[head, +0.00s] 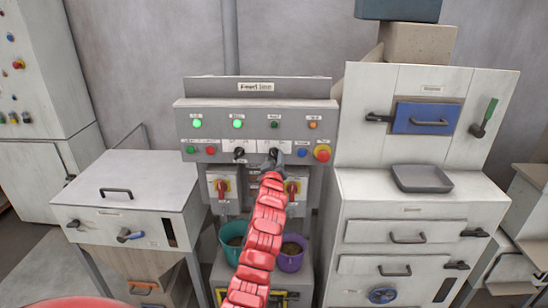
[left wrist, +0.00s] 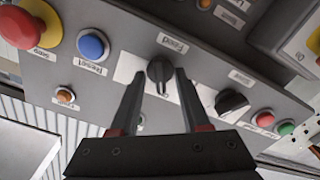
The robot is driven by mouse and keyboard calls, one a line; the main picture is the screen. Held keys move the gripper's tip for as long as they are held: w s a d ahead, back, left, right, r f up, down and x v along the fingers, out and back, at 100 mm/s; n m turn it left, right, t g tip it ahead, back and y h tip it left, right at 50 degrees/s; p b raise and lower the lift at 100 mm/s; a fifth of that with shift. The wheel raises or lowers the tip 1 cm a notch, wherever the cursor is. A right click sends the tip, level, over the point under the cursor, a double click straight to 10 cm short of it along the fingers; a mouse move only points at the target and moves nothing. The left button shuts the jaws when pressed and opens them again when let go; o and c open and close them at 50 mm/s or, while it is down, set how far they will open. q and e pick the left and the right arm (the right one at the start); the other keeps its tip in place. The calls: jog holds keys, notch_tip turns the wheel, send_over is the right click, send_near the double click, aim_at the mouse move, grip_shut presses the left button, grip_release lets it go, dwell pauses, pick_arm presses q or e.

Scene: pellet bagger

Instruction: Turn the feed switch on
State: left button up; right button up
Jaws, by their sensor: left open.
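The feed switch (head: 274,152) is a black rotary knob on the grey control panel (head: 220,133). In the left wrist view the knob (left wrist: 159,71) sits beside a white label reading "Feed", and its pale pointer mark is toward the gripper's palm. My left gripper (head: 270,165) is at the panel, at the end of the red arm. Its two fingers (left wrist: 159,82) are open, one on each side of the knob. I cannot tell whether they touch it. In the head view the gripper partly covers the knob. My right gripper is not in view.
A second black knob (head: 238,152) is left of the feed switch. A blue button (head: 302,152) and a red emergency button (head: 322,153) are to its right. Two green lamps (head: 197,123) (head: 238,123) are lit.

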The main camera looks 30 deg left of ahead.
pick_arm(q)
jog(key=shift+w, duration=0.15)
grip_shut()
jog(key=shift+f, duration=0.1)
dwell(0.5)
jog(key=shift+m+b, duration=0.55)
jog(key=shift+m, duration=0.25)
jog(key=shift+f+m+b, duration=0.1)
jog(key=shift+m+b, duration=0.4)
jog(key=shift+m, duration=0.7)
jog(key=m, duration=0.3)
jog(key=shift+a+m, duration=0.1)
jog(key=shift+m, duration=0.2)
jog(key=m, duration=0.4)
jog(key=shift+m+p, duration=0.3)
